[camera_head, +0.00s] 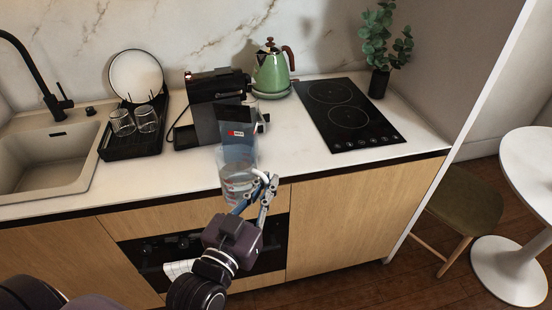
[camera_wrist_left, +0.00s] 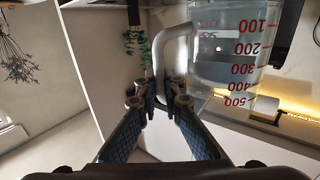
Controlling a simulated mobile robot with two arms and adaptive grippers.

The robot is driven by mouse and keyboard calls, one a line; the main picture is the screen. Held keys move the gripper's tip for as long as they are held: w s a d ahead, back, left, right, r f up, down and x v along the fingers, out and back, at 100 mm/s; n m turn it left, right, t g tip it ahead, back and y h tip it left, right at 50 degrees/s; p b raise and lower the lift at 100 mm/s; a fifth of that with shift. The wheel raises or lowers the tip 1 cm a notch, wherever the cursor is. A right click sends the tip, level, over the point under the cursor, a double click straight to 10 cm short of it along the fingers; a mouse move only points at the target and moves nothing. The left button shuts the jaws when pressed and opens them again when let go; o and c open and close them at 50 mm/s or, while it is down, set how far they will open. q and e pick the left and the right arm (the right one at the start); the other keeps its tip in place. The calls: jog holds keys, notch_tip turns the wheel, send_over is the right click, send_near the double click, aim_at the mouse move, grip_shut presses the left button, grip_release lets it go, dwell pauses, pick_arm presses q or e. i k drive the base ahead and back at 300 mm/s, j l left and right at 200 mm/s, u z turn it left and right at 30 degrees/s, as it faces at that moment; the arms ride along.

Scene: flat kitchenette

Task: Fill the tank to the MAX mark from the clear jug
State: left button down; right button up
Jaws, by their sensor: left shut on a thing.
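The clear jug (camera_head: 237,183) is in front of the counter's front edge in the head view. My left gripper (camera_head: 266,187) is shut on its handle. In the left wrist view the jug (camera_wrist_left: 228,45) shows red marks from 100 to 500, upside down in the picture. The left gripper (camera_wrist_left: 163,100) has its fingers on the handle there. The tank (camera_head: 238,152) is see-through grey with a red label, beside the dark coffee machine (camera_head: 205,115). The jug overlaps its lower part. The water levels in tank and jug are not clear. My right gripper is not in view.
A dish rack (camera_head: 133,138) with glasses and a sink (camera_head: 48,160) are to the left. The counter (camera_head: 295,150) is clear before the hob.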

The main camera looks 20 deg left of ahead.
aim_at(231, 133)
jog(key=i+u, duration=0.2)
jog(key=u, duration=0.2)
jog(key=i+u, duration=0.15)
jog(key=u, duration=0.2)
jog(key=i+l+u, duration=0.1)
jog(key=u, duration=0.3)
jog(key=i, duration=0.1)
